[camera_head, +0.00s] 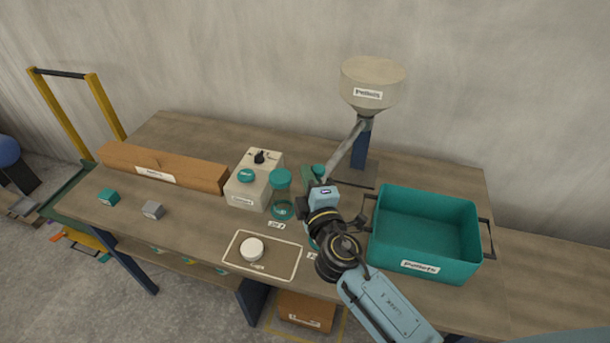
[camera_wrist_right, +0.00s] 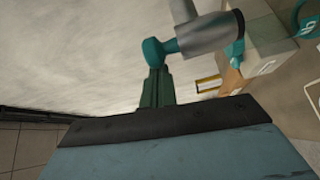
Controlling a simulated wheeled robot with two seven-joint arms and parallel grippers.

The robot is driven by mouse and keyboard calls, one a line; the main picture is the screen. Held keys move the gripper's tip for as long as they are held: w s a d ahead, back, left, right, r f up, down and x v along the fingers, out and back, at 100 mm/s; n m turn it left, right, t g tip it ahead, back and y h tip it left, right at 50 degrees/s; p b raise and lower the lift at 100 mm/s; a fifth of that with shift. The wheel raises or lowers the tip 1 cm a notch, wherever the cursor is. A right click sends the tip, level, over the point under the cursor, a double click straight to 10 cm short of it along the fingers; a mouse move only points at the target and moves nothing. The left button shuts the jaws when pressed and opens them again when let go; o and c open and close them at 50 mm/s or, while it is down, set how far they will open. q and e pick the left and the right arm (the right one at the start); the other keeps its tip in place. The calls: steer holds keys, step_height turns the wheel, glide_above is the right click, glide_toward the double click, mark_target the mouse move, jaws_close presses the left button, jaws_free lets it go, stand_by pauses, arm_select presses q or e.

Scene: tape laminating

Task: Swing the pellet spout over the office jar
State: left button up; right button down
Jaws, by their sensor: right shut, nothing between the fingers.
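The pellet spout (camera_head: 345,150) is a grey tube slanting down and left from the beige hopper (camera_head: 373,88). Its teal end (camera_head: 319,171) is right of a clear jar with a teal top (camera_head: 281,193). The jar's label is too small to read, so I cannot tell whether it is the office jar. My right gripper (camera_head: 307,176) is shut and empty, beside the spout's lower end. In the right wrist view its green fingers (camera_wrist_right: 155,78) meet or nearly touch the spout's teal part (camera_wrist_right: 153,52); contact is unclear. My left gripper is not in view.
A teal bin (camera_head: 418,268) stands right of my right arm. A white box (camera_head: 253,190) with a knob stands left of the jar. A white round piece (camera_head: 252,249) lies on a framed mat (camera_head: 285,269). My forearm hides part of the table, including something teal.

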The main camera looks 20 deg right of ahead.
steer(key=shift+s+d+n+y, duration=0.4)
steer(key=shift+s+d+y, duration=0.2)
steer(key=shift+s+d, duration=0.25)
steer(key=shift+a, duration=0.1)
